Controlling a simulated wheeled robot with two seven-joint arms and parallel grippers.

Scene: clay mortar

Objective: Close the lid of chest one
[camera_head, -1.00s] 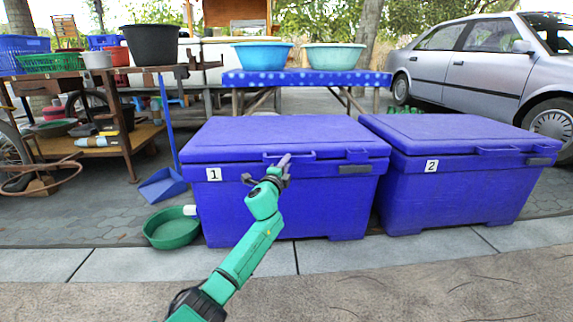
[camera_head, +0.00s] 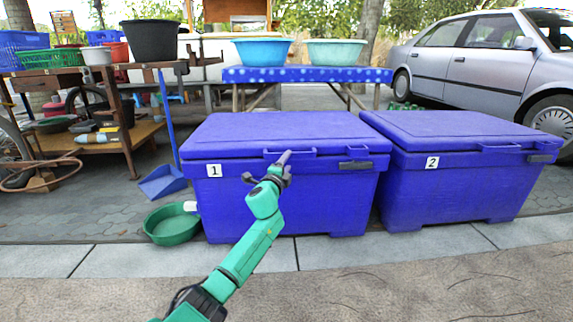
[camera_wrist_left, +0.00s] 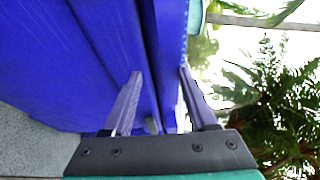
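Chest one (camera_head: 225,205) is a blue box with a "1" label on its front. Its blue lid (camera_head: 270,126) lies down flat over the box, with no clear gap visible at the front. A handle (camera_head: 300,153) sits at the lid's front edge. My left gripper (camera_head: 283,158) is at the front of the lid by this handle. In the left wrist view its two fingers (camera_wrist_left: 158,75) stand apart, with blue chest surface showing between them. I cannot tell whether they touch the lid. My right gripper is not in view.
Chest two (camera_head: 460,190), blue and lidded, stands close on the right. A green basin (camera_head: 172,228) and a blue dustpan (camera_head: 163,182) lie to the left. A table (camera_head: 305,76) with two bowls is behind. Pavement in front is clear.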

